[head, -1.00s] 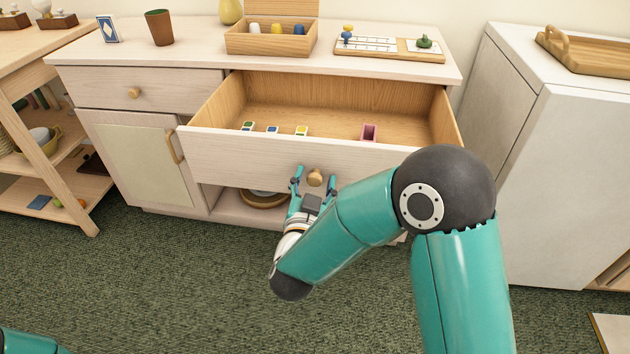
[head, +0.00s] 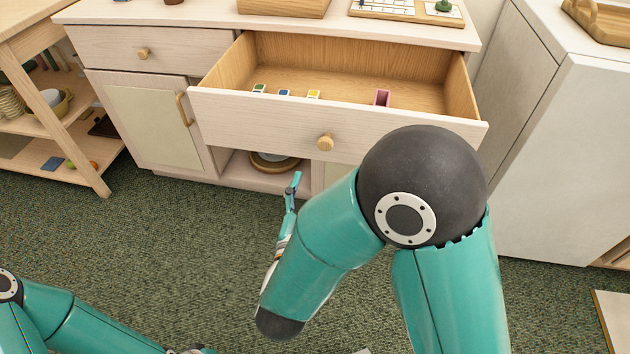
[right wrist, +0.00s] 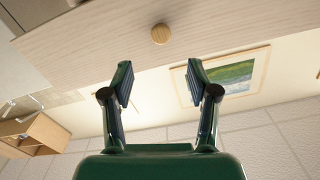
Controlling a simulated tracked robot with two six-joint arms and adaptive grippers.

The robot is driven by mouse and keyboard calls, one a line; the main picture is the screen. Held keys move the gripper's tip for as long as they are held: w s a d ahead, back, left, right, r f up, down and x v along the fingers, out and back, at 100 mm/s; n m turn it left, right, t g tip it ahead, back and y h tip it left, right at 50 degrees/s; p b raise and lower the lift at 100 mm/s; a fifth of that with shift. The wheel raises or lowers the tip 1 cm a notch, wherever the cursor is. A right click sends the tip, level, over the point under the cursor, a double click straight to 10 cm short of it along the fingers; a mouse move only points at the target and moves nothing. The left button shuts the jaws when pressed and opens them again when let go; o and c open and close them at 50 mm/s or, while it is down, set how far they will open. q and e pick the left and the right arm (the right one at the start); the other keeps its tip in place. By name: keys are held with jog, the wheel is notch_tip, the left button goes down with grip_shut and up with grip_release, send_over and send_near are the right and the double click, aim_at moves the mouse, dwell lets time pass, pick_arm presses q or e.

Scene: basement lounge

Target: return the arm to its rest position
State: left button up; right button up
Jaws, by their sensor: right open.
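My right arm reaches in from the lower right in the head view. Its gripper (head: 293,190) is partly hidden behind my forearm, below and left of the drawer knob (head: 325,142), and apart from it. In the right wrist view the gripper (right wrist: 159,75) has its fingers spread with nothing between them. The knob (right wrist: 160,34) shows beyond the fingertips on the pale drawer front. The drawer (head: 250,118) stands pulled out. My left arm (head: 85,325) lies at the lower left; its gripper fingers are out of the picture.
A round wooden dish (head: 272,163) sits in the open shelf below. A white cabinet (head: 560,170) stands right, a wooden shelf unit (head: 90,173) left.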

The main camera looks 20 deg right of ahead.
dwell(0.3)
jog(key=d+f+m+g+h, duration=0.1)
jog(key=d+f+g+h, duration=0.15)
jog(key=d+f, duration=0.7)
jog(key=d+f+n+g+y, duration=0.1)
jog(key=d+f+g+y, duration=0.25)
jog(key=f, duration=0.75)
jog(key=s+a+f+n+g+y, duration=0.2)
jog(key=s+a+f+y, duration=0.25)
jog(key=f, duration=0.25)
jog(key=s+a+f+n+g+y, duration=0.3)
jog(key=s+a+f+y, duration=0.1)
jog(key=a+f+y, duration=0.25)
jog(key=s+a+f+n+g+y, duration=0.1)
jog(key=s+a+n+g+y, duration=0.1)
jog(key=s+a+g, duration=0.35)
notch_tip(320, 180, up, 28)
jog(key=s+d+t+p, duration=0.1)
jog(key=t+p, duration=0.1)
jog(key=p, duration=2.6)
jog(key=shift+s+d+r+p, duration=0.15)
jog(key=shift+r+p, duration=0.1)
jog(key=shift+p, duration=0.05)
